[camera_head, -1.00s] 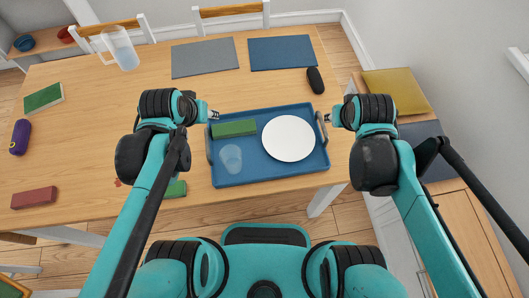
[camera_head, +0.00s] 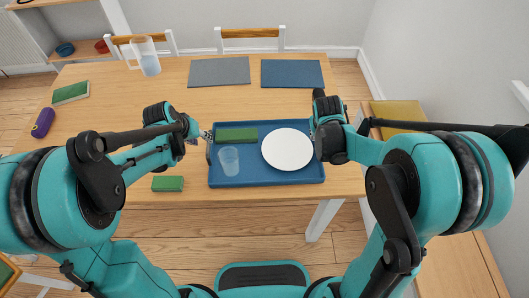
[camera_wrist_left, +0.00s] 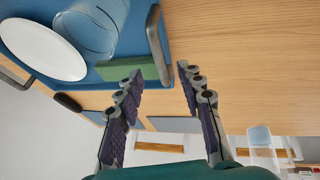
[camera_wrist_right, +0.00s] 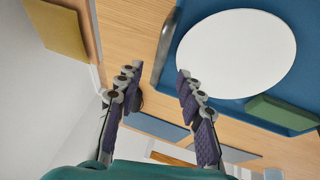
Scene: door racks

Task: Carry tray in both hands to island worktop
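The blue tray (camera_head: 265,176) lies on the wooden table near its front edge. On it are a white plate (camera_head: 287,149), a clear cup (camera_head: 229,160) and a green block (camera_head: 236,134). My left gripper (camera_head: 207,135) is at the tray's left end. In the left wrist view its fingers (camera_wrist_left: 160,72) are open, with the grey tray handle (camera_wrist_left: 156,42) between or just beyond the tips. My right gripper is mostly hidden by its arm in the head view. In the right wrist view its fingers (camera_wrist_right: 159,72) are open, with the other handle (camera_wrist_right: 166,42) similarly placed.
Grey (camera_head: 219,71) and blue (camera_head: 292,73) mats lie at the table's back. A jug (camera_head: 147,56) stands back left. A green block (camera_head: 168,184) lies left of the tray. Chairs stand behind; a yellow-topped unit (camera_head: 398,112) is at right.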

